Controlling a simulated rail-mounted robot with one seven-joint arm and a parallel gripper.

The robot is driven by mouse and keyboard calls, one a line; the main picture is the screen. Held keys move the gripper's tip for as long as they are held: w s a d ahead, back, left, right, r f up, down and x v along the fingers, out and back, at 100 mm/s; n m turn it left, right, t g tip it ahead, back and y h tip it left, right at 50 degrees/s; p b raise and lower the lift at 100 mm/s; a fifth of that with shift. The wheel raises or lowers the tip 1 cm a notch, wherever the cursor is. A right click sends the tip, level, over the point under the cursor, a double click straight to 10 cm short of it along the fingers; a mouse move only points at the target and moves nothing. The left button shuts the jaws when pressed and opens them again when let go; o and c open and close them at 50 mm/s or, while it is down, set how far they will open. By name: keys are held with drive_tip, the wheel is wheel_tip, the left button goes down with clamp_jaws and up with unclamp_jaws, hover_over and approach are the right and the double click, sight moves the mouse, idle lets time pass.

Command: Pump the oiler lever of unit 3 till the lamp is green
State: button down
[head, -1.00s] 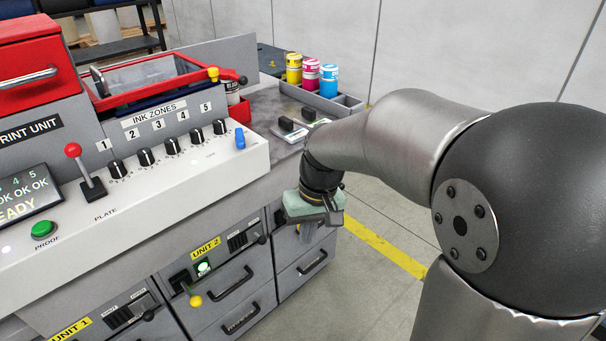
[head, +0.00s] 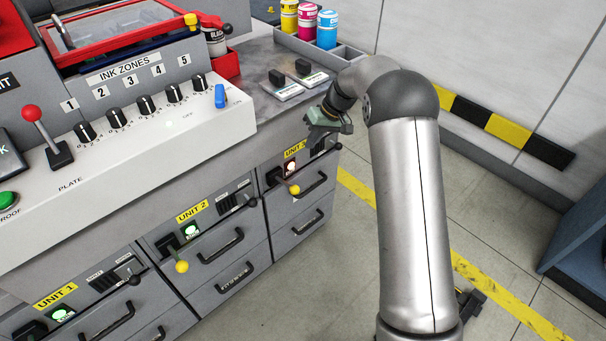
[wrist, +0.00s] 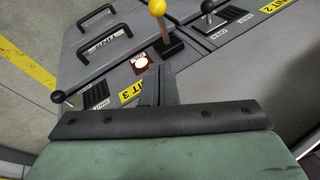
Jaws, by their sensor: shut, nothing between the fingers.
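Unit 3's oiler lever has a yellow ball knob (head: 294,189). The yellow UNIT 3 label (head: 294,149) is partly hidden by my gripper (head: 318,146) in the head view. My gripper is shut and empty, above and in front of unit 3's panel, apart from the lever knob.
Unit 2's yellow knob (head: 181,266) and green lamp (head: 191,231) are to the left; unit 1's lamp (head: 62,314) is also green. Drawer handles (head: 309,184) stick out below. A black-knobbed lever (wrist: 57,97) is near unit 3's label.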

drive_tip(key=p, duration=0.1)
approach(287, 184)
drive_tip(key=w, duration=0.2)
drive_tip(key=shift+s+a+f+p, duration=0.1)
drive_tip(key=shift+s+f+p, duration=0.1)
drive_tip(key=shift+s+f, duration=0.4)
drive_tip(key=shift+s+a+f+p, duration=0.15)
drive_tip(key=shift+s+f, duration=0.15)
drive_tip(key=shift+f, duration=0.6)
drive_tip(key=shift+s+a+f+p, duration=0.1)
drive_tip(key=shift+s+f+p, duration=0.1)
drive_tip(key=shift+s+f, duration=0.45)
drive_tip(key=shift+w+f, duration=0.15)
